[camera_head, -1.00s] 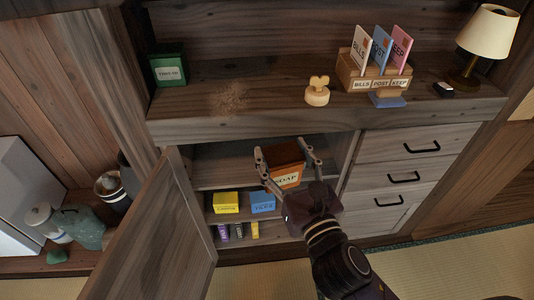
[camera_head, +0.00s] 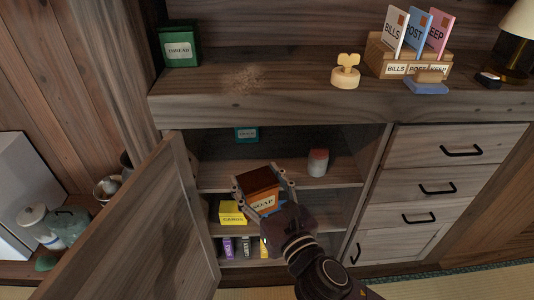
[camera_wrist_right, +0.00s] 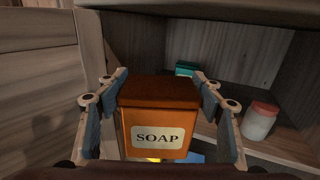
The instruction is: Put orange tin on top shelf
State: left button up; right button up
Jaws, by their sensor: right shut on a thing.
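The orange tin (camera_head: 261,188), labelled SOAP, is held upright between the fingers of my right gripper (camera_head: 264,190), in front of the open cupboard. In the right wrist view the tin (camera_wrist_right: 160,115) fills the space between the two padded fingers of the gripper (camera_wrist_right: 158,110). The top shelf (camera_head: 285,172) inside the cupboard holds a teal tin (camera_head: 246,134) at the back and a red-lidded jar (camera_head: 317,163) at the right. The tin hides part of the shelf edge and the lower shelf. My left gripper is not in view.
The cupboard door (camera_head: 150,230) stands open at the left. A yellow tin (camera_head: 232,213) sits on the lower shelf, with a blue one partly hidden. The countertop (camera_head: 290,90) overhangs the shelf. The jar also shows in the wrist view (camera_wrist_right: 259,121). Clear shelf lies between teal tin and jar.

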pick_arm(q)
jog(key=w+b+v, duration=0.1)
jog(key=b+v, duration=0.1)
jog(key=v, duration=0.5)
pick_arm(e)
jog(key=w, duration=1.6)
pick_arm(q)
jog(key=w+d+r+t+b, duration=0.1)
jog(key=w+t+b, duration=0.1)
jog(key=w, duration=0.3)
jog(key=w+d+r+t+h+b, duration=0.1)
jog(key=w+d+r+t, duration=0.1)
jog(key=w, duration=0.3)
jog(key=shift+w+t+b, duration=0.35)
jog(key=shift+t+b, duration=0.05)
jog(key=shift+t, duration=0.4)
pick_arm(e)
notch_tip(320, 180, down, 7)
jog(key=w, duration=0.2)
jog(key=shift+w, duration=0.15)
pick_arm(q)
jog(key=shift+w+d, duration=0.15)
pick_arm(e)
jog(key=o, duration=1.5)
jog(key=shift+f, duration=0.1)
jog(key=shift+c, duration=0.2)
